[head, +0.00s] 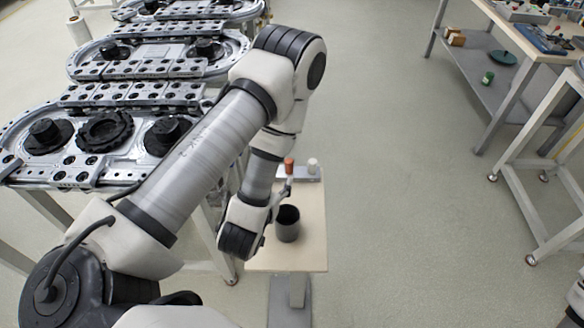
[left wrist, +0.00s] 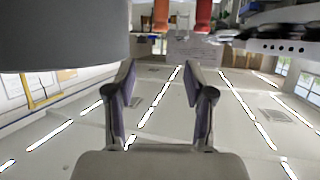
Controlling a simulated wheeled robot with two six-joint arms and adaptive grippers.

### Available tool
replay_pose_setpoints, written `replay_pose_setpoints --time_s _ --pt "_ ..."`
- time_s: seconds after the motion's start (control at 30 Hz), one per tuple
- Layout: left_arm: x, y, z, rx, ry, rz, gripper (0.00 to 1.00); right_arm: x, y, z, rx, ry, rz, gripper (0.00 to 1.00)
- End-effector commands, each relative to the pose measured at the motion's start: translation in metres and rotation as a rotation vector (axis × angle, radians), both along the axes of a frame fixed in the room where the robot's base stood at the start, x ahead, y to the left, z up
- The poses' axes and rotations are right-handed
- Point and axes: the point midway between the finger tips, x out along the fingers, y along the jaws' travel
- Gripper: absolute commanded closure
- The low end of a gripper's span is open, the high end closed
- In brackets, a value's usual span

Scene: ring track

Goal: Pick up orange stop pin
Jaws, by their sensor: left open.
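The orange stop pin (head: 289,164) stands upright at the far end of a small pale stand, next to a white pin (head: 312,165). My left gripper (head: 285,187) is just in front of the orange pin, very close to it; the head view does not show whether they touch. In the left wrist view the two fingers (left wrist: 160,92) are spread with nothing between them. Two orange-red shapes show at the top edge there, and I cannot tell surely which is the pin. My right gripper is not in view.
A dark cup (head: 288,224) stands on the pale stand top (head: 308,255), close beside my left gripper. The metal ring track (head: 105,95) with black parts lies to the left. A workbench (head: 520,40) stands at the upper right. Open floor lies between.

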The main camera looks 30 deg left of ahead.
Motion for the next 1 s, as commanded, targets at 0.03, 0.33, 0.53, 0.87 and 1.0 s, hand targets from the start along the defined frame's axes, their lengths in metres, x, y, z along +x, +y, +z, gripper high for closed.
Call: replay_pose_setpoints --time_s 0.03,0.33,0.53,0.87,1.0 --pt "0.001 0.0 -0.009 -0.001 -0.001 0.0 0.47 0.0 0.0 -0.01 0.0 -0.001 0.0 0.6" --pt "0.033 0.01 -0.025 -0.001 -0.006 0.003 0.47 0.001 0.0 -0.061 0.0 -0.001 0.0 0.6" --pt "0.056 0.017 -0.029 0.0 -0.001 0.001 0.47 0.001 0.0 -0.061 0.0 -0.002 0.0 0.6" --pt "0.104 0.031 -0.048 -0.001 0.0 0.001 0.47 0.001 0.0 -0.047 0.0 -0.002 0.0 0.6" --pt "0.107 0.032 -0.05 0.0 0.001 0.0 0.47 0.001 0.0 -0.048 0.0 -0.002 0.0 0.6"
